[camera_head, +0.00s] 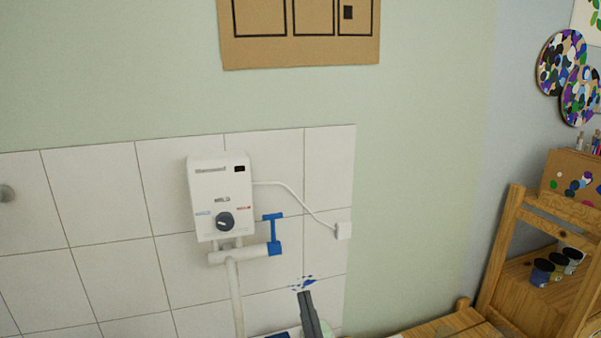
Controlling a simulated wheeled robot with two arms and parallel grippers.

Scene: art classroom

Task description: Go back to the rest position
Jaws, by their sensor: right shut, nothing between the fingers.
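My right gripper (307,306) shows at the bottom edge, right of the middle. Its dark fingers point up and are shut with nothing between them. It is below a white water heater (219,180) on the tiled wall and does not appear to touch anything. The heater has a dark round knob (225,220). A blue valve handle (273,232) sits on the white pipe below it. My left gripper is out of view.
A white cable runs from the heater to a wall socket (343,230). A wooden rack (509,240) with paint pots (541,272) stands at the right. Paint palettes (562,62) hang above it. Blue paint marks (303,283) are on the tiles.

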